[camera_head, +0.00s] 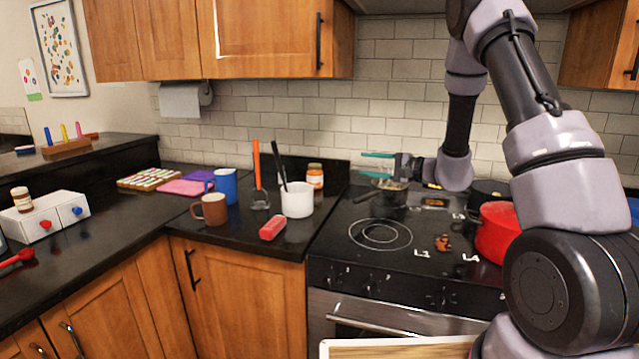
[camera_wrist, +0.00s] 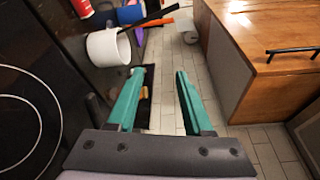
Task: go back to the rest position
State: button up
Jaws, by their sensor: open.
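My gripper (camera_head: 377,164) is above the back left of the stove, its teal fingers pointing left toward the counter. In the wrist view its two teal fingers (camera_wrist: 160,98) stand apart with nothing held between them. In the head view a small dark pan (camera_head: 383,196) sits on the stove below the gripper, partly covered by it. My arm reaches in from the right and hides part of the stove.
A red pot (camera_head: 495,232) stands at the stove's right, beside my arm. A white utensil holder (camera_head: 297,199), blue mug (camera_head: 225,186), brown mug (camera_head: 211,209), jar (camera_head: 315,176) and red item (camera_head: 272,228) stand on the left counter. Upper cabinets (camera_head: 270,38) overhang the counter.

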jog(key=s+a+r+n+g+h, duration=0.1)
jog(key=s+r+n+g, duration=0.25)
jog(key=s+r, duration=0.5)
jog(key=s+a+r+n+g+h, duration=0.2)
jog(key=s+r+g, duration=0.25)
jog(key=s, duration=0.75)
jog(key=s+d+r+t+h, duration=0.2)
jog(key=s+d+h, duration=0.2)
jog(key=s+d, duration=0.2)
jog(key=s+d+r+t+h, duration=0.3)
jog(key=s+d+h, duration=0.2)
jog(key=s+d, duration=0.1)
jog(key=shift+s+d+t, duration=0.3)
jog(key=shift+d, duration=0.35)
jog(key=shift+r, duration=0.1)
